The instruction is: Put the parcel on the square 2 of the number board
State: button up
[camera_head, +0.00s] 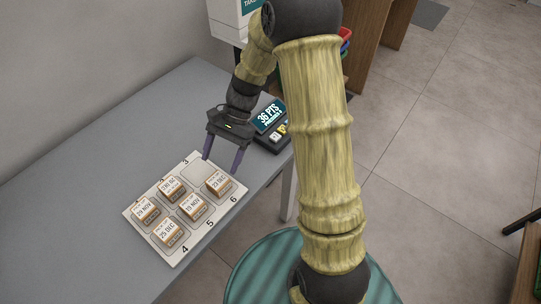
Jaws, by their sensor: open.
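The number board (190,244) is a pale flat board on the grey counter, with two rows of squares. The numbers 3, 4, 5 and 6 are readable along its edges; those at the far left are too small to be sure. Several small brown parcels with white date labels stand on it, including 23 DEC (218,185), 19 NOV (193,208) and 25 DEC (169,233). A parcel (172,190) stands in the back row's middle square, which appears to be 2. The square beside 3 (197,173) is empty. My gripper (221,167) is open and empty, fingers down, over the board's far end.
A dark terminal with a lit screen (268,116) stands on the counter (60,185) just behind my gripper. A wall runs along the left. The counter left of the board is clear. A green striped round top (262,268) is at the bottom.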

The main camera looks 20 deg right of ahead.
jog(key=s+d+r+n+t+h, duration=0.4)
jog(key=s+d+n+t+h, duration=0.2)
jog(key=d, duration=0.5)
jog(key=s+n+t, duration=0.1)
jog(key=n, duration=0.1)
jog(key=shift+s+r+n, duration=0.2)
jog(key=shift+s+n, duration=0.1)
jog(key=shift+s, duration=0.1)
